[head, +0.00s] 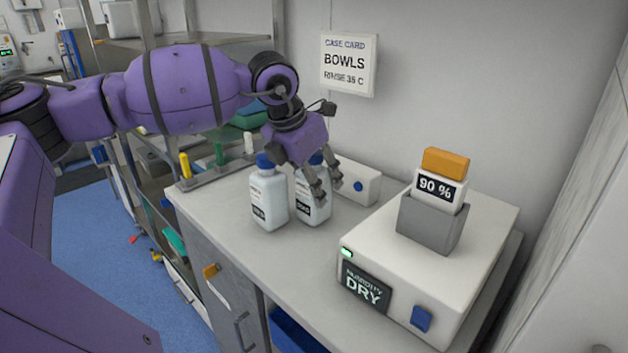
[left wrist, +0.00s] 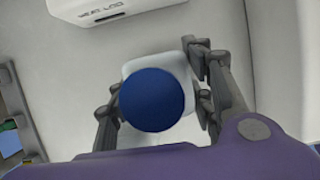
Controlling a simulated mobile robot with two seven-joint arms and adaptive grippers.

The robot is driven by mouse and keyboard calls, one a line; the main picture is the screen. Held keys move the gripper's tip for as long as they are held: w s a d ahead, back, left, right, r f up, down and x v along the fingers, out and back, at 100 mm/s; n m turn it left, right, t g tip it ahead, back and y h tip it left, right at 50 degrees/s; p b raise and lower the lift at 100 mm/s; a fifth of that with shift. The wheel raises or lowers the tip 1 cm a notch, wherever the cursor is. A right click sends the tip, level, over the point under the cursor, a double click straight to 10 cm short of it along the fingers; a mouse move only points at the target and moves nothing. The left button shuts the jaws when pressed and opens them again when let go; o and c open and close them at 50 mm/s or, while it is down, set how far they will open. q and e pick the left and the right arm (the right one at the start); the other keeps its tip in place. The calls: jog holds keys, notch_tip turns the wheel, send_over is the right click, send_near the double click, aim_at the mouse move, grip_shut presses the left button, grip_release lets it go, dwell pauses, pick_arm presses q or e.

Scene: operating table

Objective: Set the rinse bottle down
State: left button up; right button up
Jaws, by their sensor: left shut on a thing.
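Two white bottles with blue caps are on the grey counter (head: 235,200), the left bottle (head: 268,205) standing upright. The right bottle (head: 309,208) is upright between the fingers of my left gripper (head: 319,188). That gripper is shut on it from above. Its base is at or just above the counter; I cannot tell which. The bottle labels are too small to read surely. In the left wrist view the held bottle's blue cap (left wrist: 157,99) sits between the fingers. My right gripper is not in view.
A white box labelled DRY (head: 385,275) stands right of the bottles, with a grey holder (head: 432,222) on top. A small white box (head: 357,186) is behind them by the wall. A rack with coloured pegs (head: 220,162) is at the left. The counter's front edge is close.

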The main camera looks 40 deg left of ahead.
pick_arm(q)
jog(key=shift+f, duration=0.1)
jog(key=o, duration=1.7)
